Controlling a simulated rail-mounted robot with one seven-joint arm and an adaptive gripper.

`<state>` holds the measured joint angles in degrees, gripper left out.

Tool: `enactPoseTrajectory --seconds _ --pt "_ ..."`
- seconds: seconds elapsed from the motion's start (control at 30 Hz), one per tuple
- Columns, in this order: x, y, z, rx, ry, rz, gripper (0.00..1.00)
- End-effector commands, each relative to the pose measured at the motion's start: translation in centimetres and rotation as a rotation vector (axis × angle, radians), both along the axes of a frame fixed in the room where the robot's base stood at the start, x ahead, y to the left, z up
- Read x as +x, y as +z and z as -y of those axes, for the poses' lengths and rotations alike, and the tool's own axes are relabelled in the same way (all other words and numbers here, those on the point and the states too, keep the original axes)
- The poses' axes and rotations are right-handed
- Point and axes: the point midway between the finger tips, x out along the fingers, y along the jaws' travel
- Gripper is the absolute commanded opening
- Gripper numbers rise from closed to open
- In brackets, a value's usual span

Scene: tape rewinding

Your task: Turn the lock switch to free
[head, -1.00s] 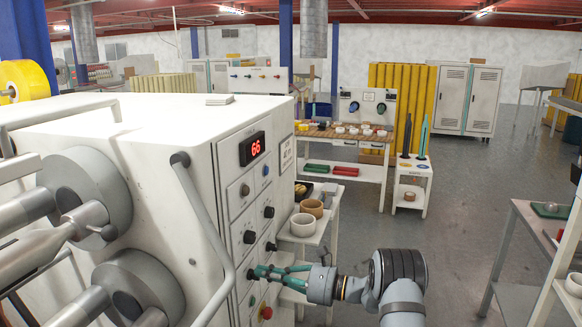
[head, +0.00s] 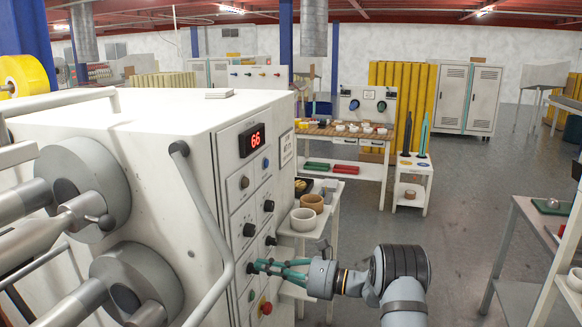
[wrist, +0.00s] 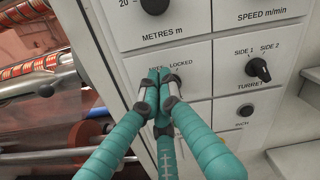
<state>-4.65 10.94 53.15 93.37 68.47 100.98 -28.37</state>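The lock switch sits on the white front panel of the machine, and in the head view its dark knob (head: 250,268) shows at my fingertips. In the wrist view the knob is hidden behind the fingers. The word LOCKED (wrist: 181,66) is printed at the upper right of the fingertips, and the label to the left is mostly covered. My gripper (head: 257,267), with green fingers, reaches the panel from the right. In the wrist view its fingertips (wrist: 159,76) are drawn together over the switch, apparently pinching it. Which way the knob points cannot be seen.
The turret switch (wrist: 258,69) is close to the right of the fingers. The metres knob (wrist: 154,5) is above. A red button (head: 265,308) is below my gripper. A bent handle bar (head: 207,225) stands out left of the panel. A small table with pots (head: 303,219) is behind.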

Motion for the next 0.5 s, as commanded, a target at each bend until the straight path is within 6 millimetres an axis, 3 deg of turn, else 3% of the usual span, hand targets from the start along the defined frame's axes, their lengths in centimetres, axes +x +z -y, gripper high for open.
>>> enactPoseTrajectory --seconds 0.03,0.5 --pt "-0.31 -0.24 -0.88 -0.003 0.013 0.002 0.0" --pt "-0.6 -0.61 -0.96 -0.007 0.017 -0.002 0.0"
